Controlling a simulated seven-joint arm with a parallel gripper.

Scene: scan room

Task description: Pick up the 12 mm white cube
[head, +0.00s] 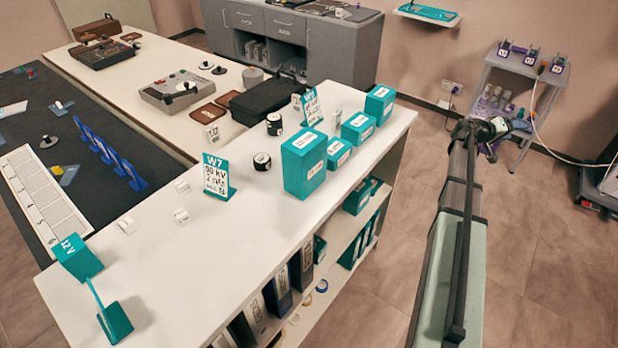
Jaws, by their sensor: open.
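Several small white cubes lie on the white top of the shelf unit (250,235). One white cube (182,186) is at the back, a second white cube (181,215) is just in front of it, and a third white cube (127,224) is further left. Dark marks on them are too small to read, so I cannot tell which is 12 mm. My gripper (494,146) is at the far end of my arm, right of the shelf unit and well away from the cubes. It is open; its fingertips are small and unclear.
A teal W7 sign (216,176) stands right of the cubes. Teal boxes (303,163) and two black-and-white cylinders (262,161) stand further right. A teal block (77,257) and a teal stand (115,322) are at the left end. A grey trolley (515,95) stands behind my gripper.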

